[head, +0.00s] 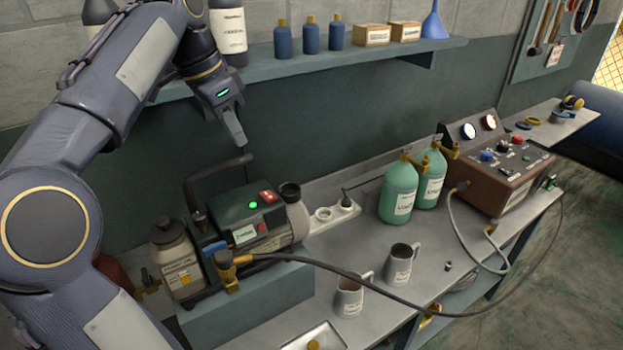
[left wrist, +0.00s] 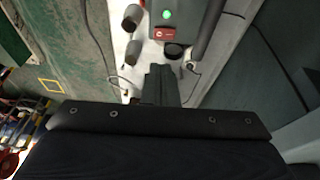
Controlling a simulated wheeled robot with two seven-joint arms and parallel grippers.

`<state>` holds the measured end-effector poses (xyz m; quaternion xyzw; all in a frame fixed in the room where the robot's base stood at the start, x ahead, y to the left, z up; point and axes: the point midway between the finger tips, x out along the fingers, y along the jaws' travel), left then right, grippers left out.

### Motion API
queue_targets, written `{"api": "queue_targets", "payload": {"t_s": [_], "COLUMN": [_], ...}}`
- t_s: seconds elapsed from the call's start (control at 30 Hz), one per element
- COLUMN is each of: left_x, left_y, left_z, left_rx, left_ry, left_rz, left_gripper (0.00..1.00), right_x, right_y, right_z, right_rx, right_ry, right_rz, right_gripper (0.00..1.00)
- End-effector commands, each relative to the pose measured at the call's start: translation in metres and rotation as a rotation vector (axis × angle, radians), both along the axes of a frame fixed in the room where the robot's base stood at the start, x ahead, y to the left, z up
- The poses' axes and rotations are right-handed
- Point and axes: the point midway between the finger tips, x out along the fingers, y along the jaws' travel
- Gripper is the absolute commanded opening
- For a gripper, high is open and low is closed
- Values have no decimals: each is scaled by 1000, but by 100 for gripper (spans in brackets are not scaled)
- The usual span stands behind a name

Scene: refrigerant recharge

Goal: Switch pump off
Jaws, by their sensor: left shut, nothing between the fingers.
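The pump (head: 256,222) is a dark green and grey unit on a blue-grey block at the left of the bench. Its top carries a green lit lamp (head: 253,205) and a red switch (head: 267,196). In the left wrist view the lamp (left wrist: 166,14) glows green beside the red switch (left wrist: 165,34). My left gripper (head: 242,143) is shut and empty, above the pump and apart from it. The left wrist view shows its closed fingers (left wrist: 161,85) below the switch in the picture. The right gripper is in neither view.
Two green cylinders (head: 398,192) and a brown gauge box (head: 500,165) stand at the right. Two metal jugs (head: 350,297) stand in front. A dark hose (head: 340,272) crosses the bench from the pump. A shelf (head: 300,62) with bottles runs behind my left arm.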

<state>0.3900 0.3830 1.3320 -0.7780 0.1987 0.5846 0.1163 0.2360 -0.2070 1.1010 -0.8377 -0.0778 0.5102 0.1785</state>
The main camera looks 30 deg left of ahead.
Motion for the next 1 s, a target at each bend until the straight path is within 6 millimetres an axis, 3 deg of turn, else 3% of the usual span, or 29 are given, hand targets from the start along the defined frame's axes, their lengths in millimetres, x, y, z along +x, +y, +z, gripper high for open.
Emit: {"api": "queue_targets", "payload": {"t_s": [0.57,0.77,1.0], "left_x": [4,11,23], "left_y": [5,-1,-10], "left_z": [-1,-32,-81], "left_rx": [6,5,5], "left_ry": [6,8,8], "left_rz": [-16,-16,-16], "left_gripper": [0,0,0], "right_x": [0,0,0], "right_y": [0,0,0], "right_z": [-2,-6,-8], "right_rx": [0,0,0], "right_ry": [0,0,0], "right_rz": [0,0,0], "right_gripper": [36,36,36]}}
